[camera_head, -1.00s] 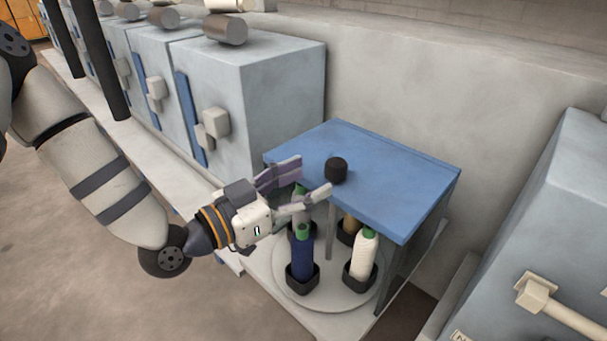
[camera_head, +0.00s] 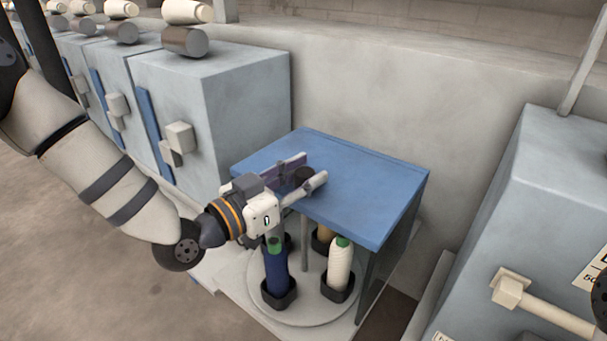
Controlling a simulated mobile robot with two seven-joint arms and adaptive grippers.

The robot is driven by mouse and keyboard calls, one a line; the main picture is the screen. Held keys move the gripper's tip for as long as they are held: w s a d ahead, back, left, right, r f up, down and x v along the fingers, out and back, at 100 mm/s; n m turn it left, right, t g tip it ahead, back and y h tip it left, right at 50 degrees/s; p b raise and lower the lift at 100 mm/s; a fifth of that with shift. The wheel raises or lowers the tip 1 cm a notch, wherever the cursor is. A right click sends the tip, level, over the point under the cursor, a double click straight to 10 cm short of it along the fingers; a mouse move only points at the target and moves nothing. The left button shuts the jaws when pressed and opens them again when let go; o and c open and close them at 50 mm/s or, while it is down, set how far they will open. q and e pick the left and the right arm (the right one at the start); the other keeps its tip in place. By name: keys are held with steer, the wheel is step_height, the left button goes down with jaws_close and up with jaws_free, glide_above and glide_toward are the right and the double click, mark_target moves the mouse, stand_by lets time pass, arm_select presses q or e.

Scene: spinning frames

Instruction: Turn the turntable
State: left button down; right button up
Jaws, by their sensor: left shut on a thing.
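The turntable is a round pale disc (camera_head: 315,309) under a blue-topped stand (camera_head: 365,190). It carries several bobbins in black cups: a dark blue one (camera_head: 276,268) at the front, a white one (camera_head: 340,265) to its right and a tan one (camera_head: 321,240) behind. Another cup behind the blue bobbin is mostly hidden. A black knob (camera_head: 304,174) stands on the blue top near its left edge. My left gripper (camera_head: 306,176) is at the blue top, its two fingers shut on the black knob from either side.
Grey-blue machine cabinets (camera_head: 225,105) with handles stand in a row at the left. Another cabinet with a bar handle (camera_head: 545,315) is close on the right. A wall (camera_head: 400,95) rises behind. Open floor (camera_head: 110,270) lies at the lower left.

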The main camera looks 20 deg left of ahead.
arm_select(q)
steer(key=shift+m+g+h, duration=0.4)
steer(key=shift+m+h, duration=0.1)
steer(key=shift+h, duration=0.1)
steer(key=shift+m+g+h, duration=0.7)
steer(key=shift+h, duration=0.2)
steer(key=shift+m+g+h, duration=1)
steer(key=shift+g+h, duration=0.1)
steer(key=shift+w+f+m+g+h+b, duration=0.1)
steer(key=shift+m+g+h+b, duration=0.3)
steer(key=shift+m+g+h, duration=0.55)
steer(key=shift+f+m+g+h+b, duration=0.1)
steer(key=shift+m+g+h+b, duration=0.45)
steer(key=shift+g, duration=0.7)
steer(key=shift+r+m+g, duration=0.1)
steer(key=shift+m+g, duration=0.6)
steer(key=shift+g, duration=0.3)
arm_select(e)
steer(key=shift+s+f+g, duration=0.4)
steer(key=shift+s+f, duration=0.75)
steer(key=shift+f, duration=0.1)
arm_select(q)
steer(key=shift+r+m+g+h+b, duration=0.1)
steer(key=shift+m+g+h+b, duration=0.2)
steer(key=shift+m+g, duration=0.15)
arm_select(e)
steer(key=shift+s+f, duration=0.1)
steer(key=shift+f, duration=0.05)
